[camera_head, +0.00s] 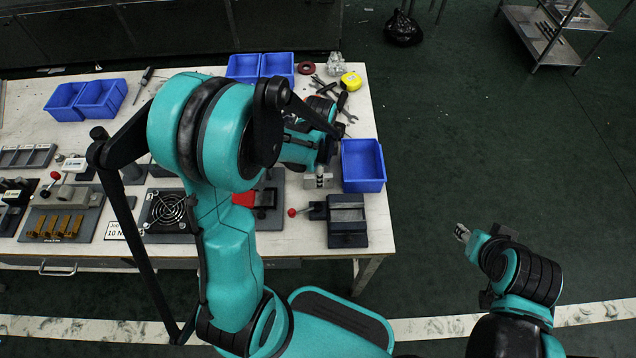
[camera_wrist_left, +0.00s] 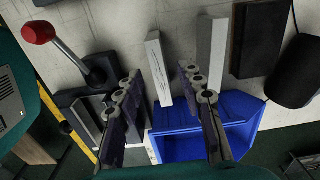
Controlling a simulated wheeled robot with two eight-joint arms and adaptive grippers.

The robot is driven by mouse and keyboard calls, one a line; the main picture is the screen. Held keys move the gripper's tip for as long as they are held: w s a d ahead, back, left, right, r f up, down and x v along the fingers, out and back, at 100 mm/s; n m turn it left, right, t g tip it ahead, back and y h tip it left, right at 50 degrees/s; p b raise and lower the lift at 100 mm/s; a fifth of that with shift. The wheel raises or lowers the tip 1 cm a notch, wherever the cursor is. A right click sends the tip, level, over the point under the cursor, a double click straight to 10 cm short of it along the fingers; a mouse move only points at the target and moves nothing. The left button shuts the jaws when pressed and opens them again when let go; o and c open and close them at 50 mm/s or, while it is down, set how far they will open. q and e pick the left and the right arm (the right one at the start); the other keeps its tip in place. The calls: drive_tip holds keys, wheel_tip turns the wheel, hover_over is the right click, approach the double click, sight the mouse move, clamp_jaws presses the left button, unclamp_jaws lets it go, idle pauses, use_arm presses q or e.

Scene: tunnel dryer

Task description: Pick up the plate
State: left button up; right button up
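A light grey, narrow plate-like piece (camera_wrist_left: 158,70) shows in the left wrist view between the fingertips of my left gripper (camera_wrist_left: 162,78). The fingers are spread, with gaps beside the piece, and no firm contact shows. A second similar light piece (camera_wrist_left: 212,48) stands to its right, partly behind a finger. I cannot tell which of them is the plate. In the head view my left gripper (camera_head: 318,180) is low over the table's right part, and my arm hides much there. My right gripper (camera_head: 463,233) is off the table at the right, too small to read.
A blue bin (camera_head: 362,182) is just right of the left gripper. A vise-like block (camera_head: 346,226) and a red-knobbed lever (camera_head: 293,212) are in front. More blue bins (camera_head: 245,67), tools (camera_head: 343,100) and a yellow tape measure (camera_head: 351,81) lie behind.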

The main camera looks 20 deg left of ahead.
use_arm(q)
wheel_tip(320, 180, down, 3)
drive_tip(key=shift+f+b, duration=0.1)
drive_tip(key=shift+b, duration=0.4)
drive_tip(key=shift+c, duration=0.3)
clamp_jaws()
drive_tip(key=shift+r, duration=0.25)
